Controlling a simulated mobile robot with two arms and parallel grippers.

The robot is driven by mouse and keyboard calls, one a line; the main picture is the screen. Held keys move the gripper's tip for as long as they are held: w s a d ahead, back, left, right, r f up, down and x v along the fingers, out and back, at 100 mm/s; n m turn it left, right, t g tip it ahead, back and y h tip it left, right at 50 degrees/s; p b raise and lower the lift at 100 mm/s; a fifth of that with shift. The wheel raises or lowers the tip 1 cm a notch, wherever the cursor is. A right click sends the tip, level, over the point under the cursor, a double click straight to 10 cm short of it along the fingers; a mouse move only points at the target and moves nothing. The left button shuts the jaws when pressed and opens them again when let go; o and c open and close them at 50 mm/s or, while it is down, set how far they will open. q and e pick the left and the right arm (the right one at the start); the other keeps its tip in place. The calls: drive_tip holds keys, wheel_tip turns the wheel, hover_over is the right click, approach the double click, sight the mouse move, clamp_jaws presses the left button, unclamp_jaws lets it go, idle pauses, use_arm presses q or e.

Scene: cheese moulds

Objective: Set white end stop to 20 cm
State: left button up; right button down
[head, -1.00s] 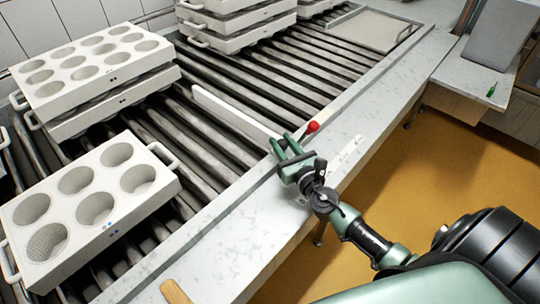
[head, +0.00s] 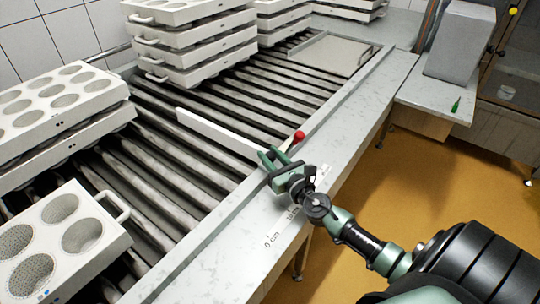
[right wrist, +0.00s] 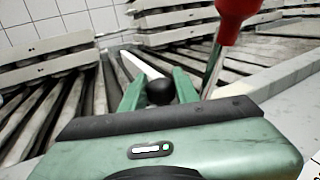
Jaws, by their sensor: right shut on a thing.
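The white end stop (head: 220,131) is a long thin white bar lying across the conveyor rollers. A lever with a red knob (head: 299,136) stands by its right end. My right gripper (head: 269,156) is at that end, shut on the end stop's black knob (right wrist: 160,92), which shows between the green fingers in the right wrist view. The red knob (right wrist: 237,8) is just right of the fingers there. A white scale (head: 283,227) runs along the metal rail, with a 0 cm mark at its near end. My gripper and wrist partly cover it, so the stop's reading cannot be read. My left gripper is out of view.
A mould with large holes (head: 93,258) lies on the rollers at the lower left. Stacked moulds (head: 195,45) stand at the back, more (head: 60,105) at the left. Bare rollers lie between the near mould and the stop. A flat tray (head: 330,52) lies beyond.

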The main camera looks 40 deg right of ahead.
drive_tip(key=c, duration=1.3)
unclamp_jaws()
drive_tip(key=shift+c, duration=0.2)
drive_tip(key=shift+r, duration=0.1)
wheel_tip(320, 180, up, 10)
drive_tip(key=p, duration=0.7)
drive_tip(key=shift+p, duration=0.3)
wheel_tip(320, 180, up, 10)
drive_tip(key=p, duration=0.3)
